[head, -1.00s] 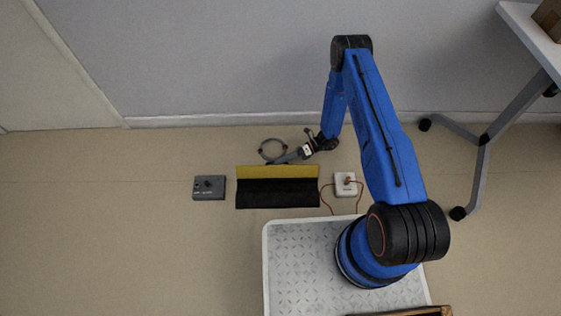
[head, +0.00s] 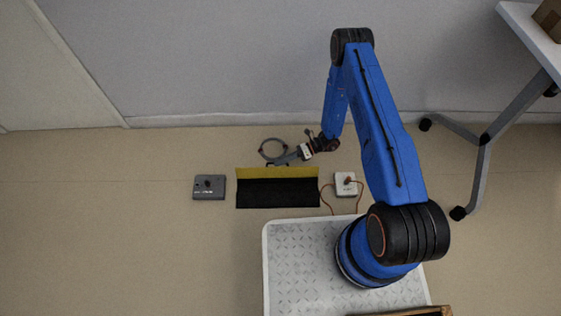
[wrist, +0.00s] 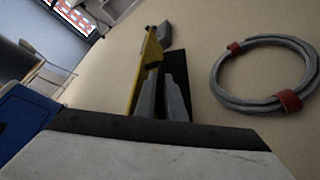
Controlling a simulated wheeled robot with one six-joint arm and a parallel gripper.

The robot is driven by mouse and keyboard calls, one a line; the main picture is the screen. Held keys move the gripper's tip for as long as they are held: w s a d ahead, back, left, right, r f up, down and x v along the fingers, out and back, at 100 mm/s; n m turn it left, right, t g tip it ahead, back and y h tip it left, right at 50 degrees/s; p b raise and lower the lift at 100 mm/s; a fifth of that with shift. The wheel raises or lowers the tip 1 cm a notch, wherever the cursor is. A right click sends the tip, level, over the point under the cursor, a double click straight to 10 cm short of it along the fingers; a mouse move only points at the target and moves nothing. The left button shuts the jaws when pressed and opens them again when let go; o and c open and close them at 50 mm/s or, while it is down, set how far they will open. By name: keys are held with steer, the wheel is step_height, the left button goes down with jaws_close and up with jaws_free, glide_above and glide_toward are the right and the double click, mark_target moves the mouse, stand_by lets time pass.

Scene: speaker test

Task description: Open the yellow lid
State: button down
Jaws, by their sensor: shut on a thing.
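The yellow lid (head: 252,173) shows in the head view as a narrow strip along the far side of a black box (head: 277,195) on the floor. In the wrist view the lid (wrist: 138,75) is seen nearly edge-on, just left of my fingers. My gripper (head: 280,163) reaches from the right to the lid's far edge. In the wrist view my gripper (wrist: 160,95) has its fingers close together against the lid, shut on it. The exact grip spot is partly hidden.
A grey cable ring (head: 272,149) lies behind the box, also large in the wrist view (wrist: 223,85). A grey switch box (head: 208,195) lies left; a white box (head: 345,190) with orange cable lies right.

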steer(key=shift+s+r, duration=0.1)
steer(key=shift+s, duration=0.05)
steer(key=c, duration=2.1)
jaws_free()
steer(key=v, duration=1.7)
steer(key=shift+d+r, duration=0.1)
steer(key=shift+d, duration=0.15)
